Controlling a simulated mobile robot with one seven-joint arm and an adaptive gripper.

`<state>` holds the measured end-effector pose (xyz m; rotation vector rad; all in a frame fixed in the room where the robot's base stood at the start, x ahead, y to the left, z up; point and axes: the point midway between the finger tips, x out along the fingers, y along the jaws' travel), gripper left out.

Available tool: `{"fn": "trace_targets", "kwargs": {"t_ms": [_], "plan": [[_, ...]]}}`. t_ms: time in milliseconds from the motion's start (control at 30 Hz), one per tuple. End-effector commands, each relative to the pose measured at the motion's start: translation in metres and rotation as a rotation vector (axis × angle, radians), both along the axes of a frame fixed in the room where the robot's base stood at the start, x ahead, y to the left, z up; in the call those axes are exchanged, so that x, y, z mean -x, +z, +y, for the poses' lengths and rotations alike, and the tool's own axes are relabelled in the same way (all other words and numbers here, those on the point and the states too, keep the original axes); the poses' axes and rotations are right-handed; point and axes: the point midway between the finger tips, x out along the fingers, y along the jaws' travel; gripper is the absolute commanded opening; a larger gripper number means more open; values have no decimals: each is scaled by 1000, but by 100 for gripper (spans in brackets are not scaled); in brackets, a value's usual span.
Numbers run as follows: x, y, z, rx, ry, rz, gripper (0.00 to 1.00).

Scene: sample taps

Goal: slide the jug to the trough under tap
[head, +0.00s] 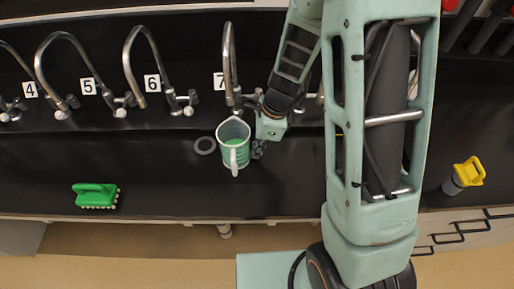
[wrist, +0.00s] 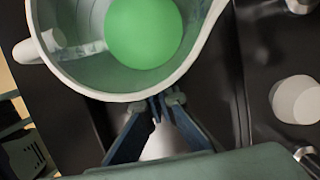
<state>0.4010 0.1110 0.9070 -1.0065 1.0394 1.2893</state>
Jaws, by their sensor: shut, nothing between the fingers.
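The jug (head: 234,131) is a pale translucent jug with something green inside, and it stands upright on the black bench just in front of tap 7 (head: 230,72). Its handle points toward the front of the bench. In the wrist view the jug (wrist: 60,70) fills the upper left, with a round green surface inside. My gripper (wrist: 166,98) is shut and empty, with its fingertips at the jug's outer wall; I cannot tell whether they touch it. In the head view my gripper (head: 259,149) is at the jug's right side, partly hidden. The trough is a dark strip along the taps.
A dark ring (head: 205,145) lies left of the jug. A green brush (head: 96,196) lies at the front left, and a yellow-topped item (head: 467,173) is at the right. Taps 4, 5 and 6 (head: 150,70) stand to the left. The bench between brush and jug is clear.

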Motion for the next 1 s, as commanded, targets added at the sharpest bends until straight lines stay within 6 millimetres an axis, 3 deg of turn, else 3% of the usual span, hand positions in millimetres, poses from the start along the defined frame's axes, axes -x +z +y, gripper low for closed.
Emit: {"fn": "trace_targets", "kwargs": {"t_ms": [167,433,1000], "plan": [[0,1,4,0,2,0,0],[-1,1,34,0,1,0,0],[-1,-1,27,0,-2,0,0]]}}
